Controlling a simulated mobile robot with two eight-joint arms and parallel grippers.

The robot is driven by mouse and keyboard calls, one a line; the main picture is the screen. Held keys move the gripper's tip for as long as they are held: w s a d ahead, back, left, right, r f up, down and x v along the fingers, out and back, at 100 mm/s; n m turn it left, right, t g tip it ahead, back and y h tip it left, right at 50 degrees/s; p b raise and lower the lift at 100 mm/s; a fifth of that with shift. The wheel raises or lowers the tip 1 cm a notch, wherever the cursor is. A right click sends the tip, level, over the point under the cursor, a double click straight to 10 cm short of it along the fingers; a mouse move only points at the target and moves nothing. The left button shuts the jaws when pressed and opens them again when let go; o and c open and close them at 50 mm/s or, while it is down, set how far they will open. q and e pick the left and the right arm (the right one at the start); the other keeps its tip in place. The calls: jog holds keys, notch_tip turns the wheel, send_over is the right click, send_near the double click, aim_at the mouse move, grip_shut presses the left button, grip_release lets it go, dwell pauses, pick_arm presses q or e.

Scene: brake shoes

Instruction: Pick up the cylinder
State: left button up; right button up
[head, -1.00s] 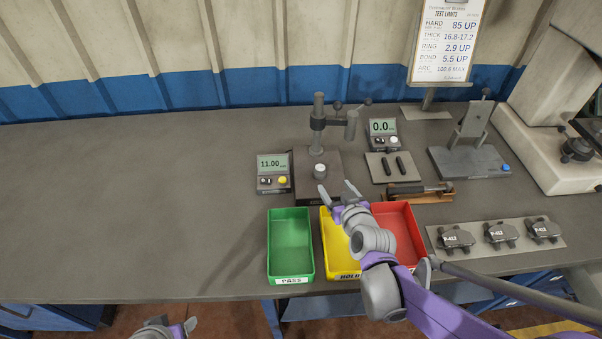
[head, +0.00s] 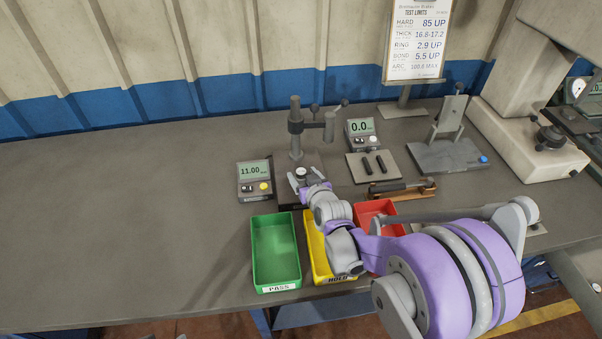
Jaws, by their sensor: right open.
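The small pale metal cylinder (head: 301,171) stands on the dark base of the gauge stand (head: 296,128), below its arm. My right gripper (head: 305,176) is open, with its fingertips close to the cylinder on its near side. One finger shows left of the cylinder and one right of it. I cannot tell whether either finger touches it. My right forearm and wrist hide parts of the yellow and red bins. My left gripper is out of view.
A readout showing 11.00 (head: 254,181) stands left of the stand. Green (head: 256,260), yellow (head: 316,252) and red (head: 372,208) bins line the front. A plate with two dark pins (head: 359,169) and a wood-handled tool (head: 400,190) lie to the right. The table's left is clear.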

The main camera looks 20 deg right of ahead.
grip_shut()
dwell(0.3)
jog(key=shift+r, duration=0.1)
